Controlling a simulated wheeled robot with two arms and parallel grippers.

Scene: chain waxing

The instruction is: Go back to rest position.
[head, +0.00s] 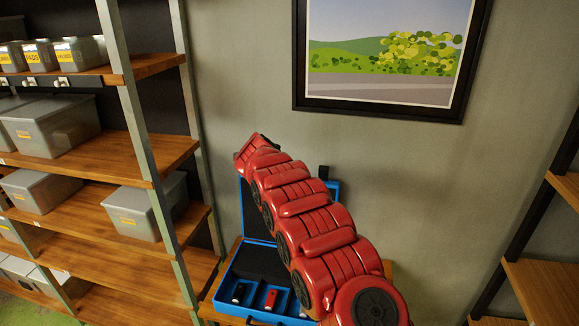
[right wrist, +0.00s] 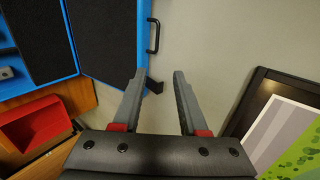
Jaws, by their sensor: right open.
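My right arm, red, reaches from the lower right across the head view to the wall, over an open blue case (head: 257,317). Its gripper is hidden in that view. I cannot tell whether the finger touches the case. My left gripper is in neither view.
The case holds a red item (head: 271,298) and dark items (head: 238,293) in its slots. A wooden shelf rack (head: 90,150) with grey bins (head: 52,125) stands on the left. Another rack (head: 545,290) stands on the right. A framed picture (head: 380,105) hangs on the wall.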

